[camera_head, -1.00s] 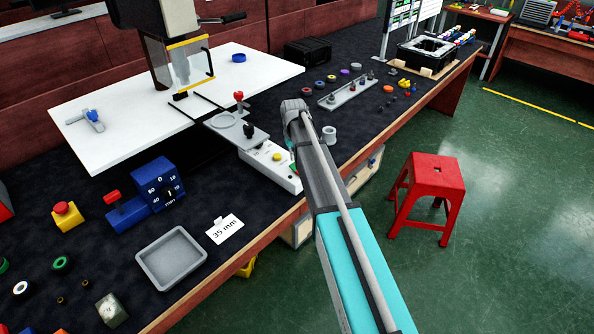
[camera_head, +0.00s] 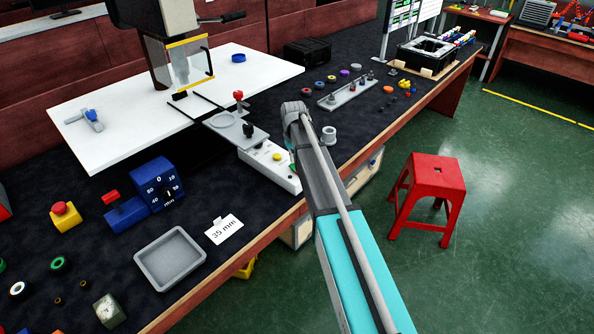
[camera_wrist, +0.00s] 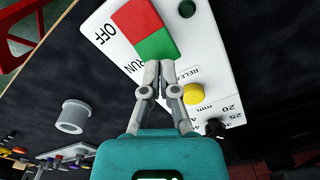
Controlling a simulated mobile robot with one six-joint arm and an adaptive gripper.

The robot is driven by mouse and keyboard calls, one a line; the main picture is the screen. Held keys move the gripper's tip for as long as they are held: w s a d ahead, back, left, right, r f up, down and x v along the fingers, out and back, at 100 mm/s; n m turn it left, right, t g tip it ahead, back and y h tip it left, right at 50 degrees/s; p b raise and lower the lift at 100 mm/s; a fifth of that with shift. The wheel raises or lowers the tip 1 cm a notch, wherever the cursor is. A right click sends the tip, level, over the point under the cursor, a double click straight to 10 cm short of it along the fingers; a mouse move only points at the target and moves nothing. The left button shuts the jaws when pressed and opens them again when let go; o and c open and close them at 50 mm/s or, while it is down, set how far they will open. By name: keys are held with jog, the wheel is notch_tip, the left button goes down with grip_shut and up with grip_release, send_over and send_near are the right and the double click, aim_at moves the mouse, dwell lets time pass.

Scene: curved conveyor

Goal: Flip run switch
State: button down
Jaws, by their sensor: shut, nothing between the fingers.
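The run switch (camera_wrist: 146,30) is a rocker with a red half beside the word OFF and a green half beside the word RUN. It sits on a white control box (camera_wrist: 212,62), which also shows in the head view (camera_head: 256,160). My gripper (camera_wrist: 161,66) is shut and empty. In the wrist view its fingertips are at the lower edge of the green half; I cannot tell whether they touch it. I cannot tell which half is pressed in. In the head view my arm hides the switch and most of the gripper.
A yellow button (camera_wrist: 194,94) and a black knob (camera_wrist: 214,128) are on the same box, close to the fingers. A grey ring-shaped part (camera_wrist: 73,117) stands on the dark bench. A grey tray (camera_head: 171,260) and a red stool (camera_head: 430,190) are nearby.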

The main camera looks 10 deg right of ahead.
aim_at(294, 165)
jog(key=shift+f+b, duration=0.9)
jog(key=shift+f, duration=0.05)
dwell(0.8)
jog(key=shift+r, duration=0.1)
jog(key=shift+r+p, duration=3.45)
jog(key=shift+p, duration=0.1)
jog(key=s+r+m+p, duration=0.1)
jog(key=s, duration=2.8)
